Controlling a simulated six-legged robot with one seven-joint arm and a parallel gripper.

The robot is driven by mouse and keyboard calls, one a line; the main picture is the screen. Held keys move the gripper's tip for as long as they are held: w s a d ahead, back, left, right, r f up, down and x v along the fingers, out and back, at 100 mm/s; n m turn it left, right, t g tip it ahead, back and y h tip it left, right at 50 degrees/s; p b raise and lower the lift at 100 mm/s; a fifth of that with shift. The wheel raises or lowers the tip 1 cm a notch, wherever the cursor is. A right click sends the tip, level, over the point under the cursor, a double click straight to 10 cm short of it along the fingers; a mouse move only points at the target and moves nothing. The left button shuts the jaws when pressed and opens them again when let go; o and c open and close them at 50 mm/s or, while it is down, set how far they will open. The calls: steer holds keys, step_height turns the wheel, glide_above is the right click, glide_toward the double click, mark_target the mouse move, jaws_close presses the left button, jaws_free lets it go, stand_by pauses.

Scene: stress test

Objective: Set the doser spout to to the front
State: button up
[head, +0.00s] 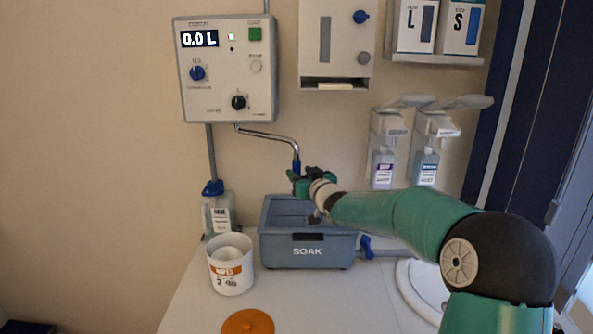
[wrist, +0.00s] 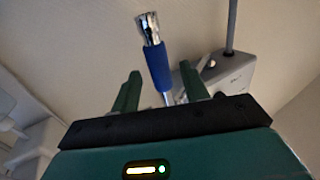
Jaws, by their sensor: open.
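The doser spout (head: 270,135) is a thin chrome pipe. It leaves the underside of the white doser box (head: 225,75), runs to the right and bends down into a blue sleeve (head: 296,166). My gripper (head: 299,182) is at the sleeve, above the grey SOAK basin. In the wrist view, the blue sleeve (wrist: 157,66) and chrome tip lie between the two green fingers of my gripper (wrist: 158,72). The fingers are apart, with gaps visible on both sides of the sleeve. The sleeve's lower part is hidden by my gripper in the head view.
The SOAK basin (head: 308,254) stands on the white counter (head: 300,305) below the spout. A white tub (head: 231,270), a clear bottle (head: 218,215) and an orange lid (head: 248,322) are to the left. Two wall dispensers (head: 390,130) (head: 436,130) hang to the right.

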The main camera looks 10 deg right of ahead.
mark_target(298, 171)
steer(key=shift+x, duration=1.75)
steer(key=shift+c, duration=0.5)
jaws_close()
steer(key=shift+s+a, duration=0.1)
